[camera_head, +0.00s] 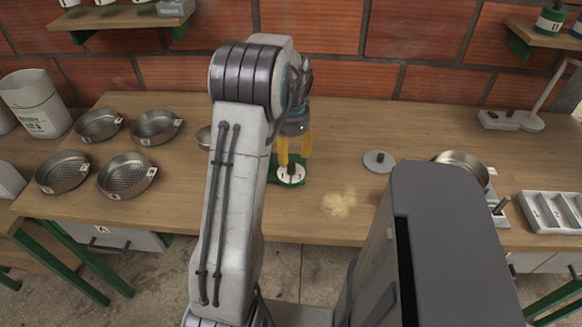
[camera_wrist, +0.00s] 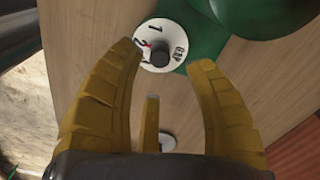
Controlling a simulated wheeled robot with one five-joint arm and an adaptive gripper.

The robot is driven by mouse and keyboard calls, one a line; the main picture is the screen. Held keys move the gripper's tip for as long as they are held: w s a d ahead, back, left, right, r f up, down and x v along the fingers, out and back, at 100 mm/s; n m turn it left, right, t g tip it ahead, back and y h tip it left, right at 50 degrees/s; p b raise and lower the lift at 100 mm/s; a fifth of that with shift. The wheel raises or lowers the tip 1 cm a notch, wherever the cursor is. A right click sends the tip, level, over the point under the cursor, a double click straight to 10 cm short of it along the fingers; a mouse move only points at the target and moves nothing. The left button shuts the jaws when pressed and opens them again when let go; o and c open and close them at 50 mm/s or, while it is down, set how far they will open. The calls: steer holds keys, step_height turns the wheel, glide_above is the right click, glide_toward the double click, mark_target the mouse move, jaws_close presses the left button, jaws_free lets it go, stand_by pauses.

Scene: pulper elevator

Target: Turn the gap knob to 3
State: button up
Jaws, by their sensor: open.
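The gap knob is a black knob (camera_wrist: 161,55) in the middle of a white dial (camera_wrist: 175,37). A 3 is not visible; my left finger covers part of the rim. In the head view the dial (camera_head: 291,179) lies on a green base (camera_head: 300,161) on the bench. My gripper (camera_wrist: 166,62) is open and empty, its yellow fingers pointing at the dial, one to each side of the knob. In the head view my gripper (camera_head: 293,155) is above the dial. I cannot tell whether it touches.
Several metal sieves (camera_head: 125,175) stand on the left of the wooden bench (camera_head: 230,220). A yellowish powder heap (camera_head: 339,204), a grey disc (camera_head: 379,160), a metal bowl (camera_head: 462,166) and a compartment tray (camera_head: 553,212) are to the right. A rounded green body (camera_wrist: 266,14) is close beside the dial.

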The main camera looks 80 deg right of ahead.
mark_target(291, 164)
steer(key=shift+f, duration=3.05)
steer(key=shift+c, duration=0.3)
jaws_close()
